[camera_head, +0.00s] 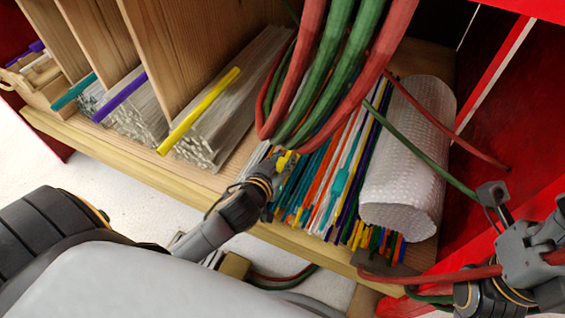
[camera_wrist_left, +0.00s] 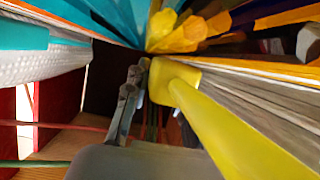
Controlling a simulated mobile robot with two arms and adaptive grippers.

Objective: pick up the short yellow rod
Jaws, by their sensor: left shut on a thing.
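My left gripper (camera_head: 281,165) is at the front edge of the shelf, at the left end of the bundle of coloured rods. It is shut on a short yellow rod (camera_head: 287,160), of which only a small part shows between the fingers. In the left wrist view, a yellow piece (camera_wrist_left: 225,125) fills the lower right close to the grey finger (camera_wrist_left: 128,100). Another yellow end (camera_wrist_left: 180,32) shows above it among the rods. My right gripper (camera_head: 525,250) is at the right edge of the head view, partly cut off; its jaw opening is unclear.
A longer yellow rod (camera_head: 198,110) lies on clear rods in the wooden compartment to the left. Purple (camera_head: 120,98) and teal (camera_head: 74,91) rods lie in compartments beyond it. Coloured rods (camera_head: 325,180) and a bubble-wrapped roll (camera_head: 405,165) are to the right. Red and green cables (camera_head: 330,65) hang close above.

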